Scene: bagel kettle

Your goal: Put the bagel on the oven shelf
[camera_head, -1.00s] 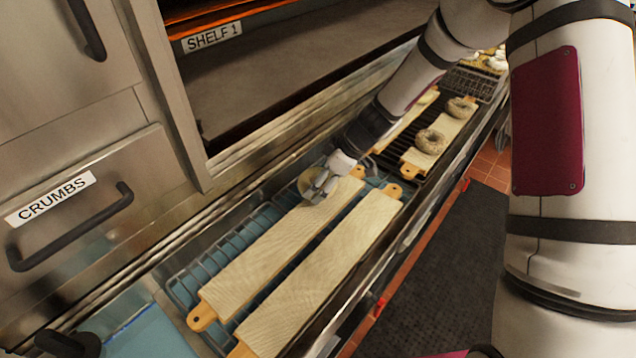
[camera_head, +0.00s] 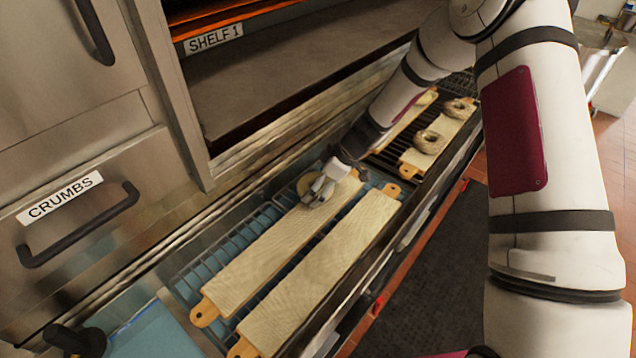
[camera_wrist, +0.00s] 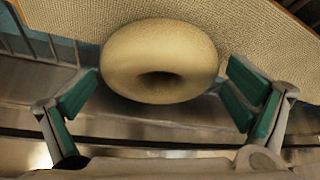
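A plain pale bagel (camera_wrist: 160,60) lies at the far end of a cloth-covered board, near the oven side; in the head view the bagel (camera_head: 306,184) is partly hidden by my gripper (camera_head: 322,190). In the wrist view my gripper (camera_wrist: 165,100) is open, with one green-padded finger on each side of the bagel and gaps between pads and bagel. The oven shelf (camera_head: 290,75) is a dark flat surface inside the open oven, under the label SHELF 1 (camera_head: 213,39).
Two cloth-covered boards (camera_head: 262,255) (camera_head: 320,270) lie on a blue wire rack (camera_head: 225,248). Seeded bagels (camera_head: 430,142) sit on another board further along. A CRUMBS drawer (camera_head: 80,215) with a dark handle is at left. The floor mat (camera_head: 440,260) is clear.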

